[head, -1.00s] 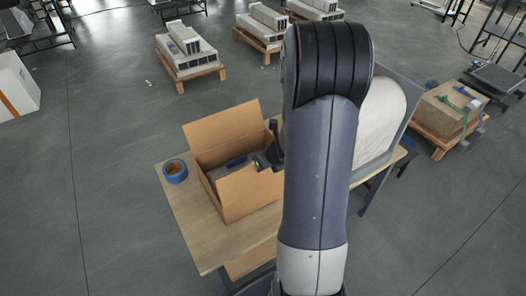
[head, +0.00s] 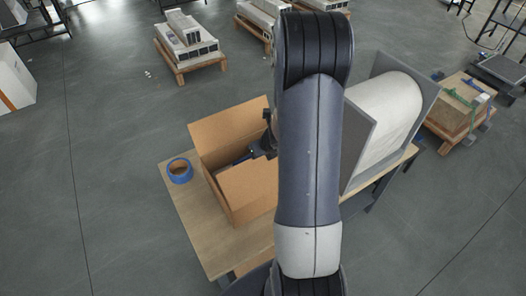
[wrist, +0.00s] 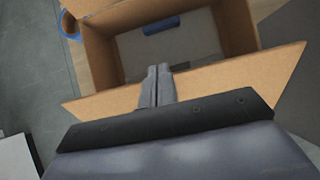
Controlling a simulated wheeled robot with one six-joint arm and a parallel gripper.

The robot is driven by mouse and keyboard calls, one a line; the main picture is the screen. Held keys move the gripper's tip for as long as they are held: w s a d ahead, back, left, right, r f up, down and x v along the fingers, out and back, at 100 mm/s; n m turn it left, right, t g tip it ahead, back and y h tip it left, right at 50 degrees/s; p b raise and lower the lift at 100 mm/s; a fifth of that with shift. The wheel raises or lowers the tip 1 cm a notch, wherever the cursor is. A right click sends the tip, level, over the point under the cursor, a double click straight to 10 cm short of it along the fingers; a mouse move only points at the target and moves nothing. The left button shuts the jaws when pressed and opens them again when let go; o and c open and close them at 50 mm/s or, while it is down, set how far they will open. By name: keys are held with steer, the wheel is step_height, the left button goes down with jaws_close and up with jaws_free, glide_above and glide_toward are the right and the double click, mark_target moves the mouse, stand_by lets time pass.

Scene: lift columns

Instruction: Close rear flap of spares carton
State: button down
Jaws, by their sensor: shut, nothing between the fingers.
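The brown spares carton (head: 222,198) stands open on the wooden table. Its rear flap (head: 230,128) stands up, leaning slightly back, at the far side. The near flap (head: 248,187) also shows and slants over the near side. My gripper (head: 262,150) is over the carton's right part, partly hidden by my arm. In the wrist view the shut, empty fingers (wrist: 158,72) point into the carton opening, in front of a flap (wrist: 240,84). Whether they touch it I cannot tell. A blue item (wrist: 161,26) lies inside the carton.
A blue tape roll (head: 179,171) lies on the table (head: 196,222) left of the carton. A grey-sided holder with a white rounded body (head: 385,115) stands at the table's right. Pallets with loads (head: 186,42) stand on the floor behind, with open floor between.

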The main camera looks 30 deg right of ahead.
steer(key=x, duration=0.2)
steer(key=b+x, duration=0.1)
steer(key=x, duration=0.2)
steer(key=shift+w+r+b, duration=0.25)
steer(key=shift+w+b, duration=0.05)
steer(key=shift+r, duration=0.2)
stand_by(0.9)
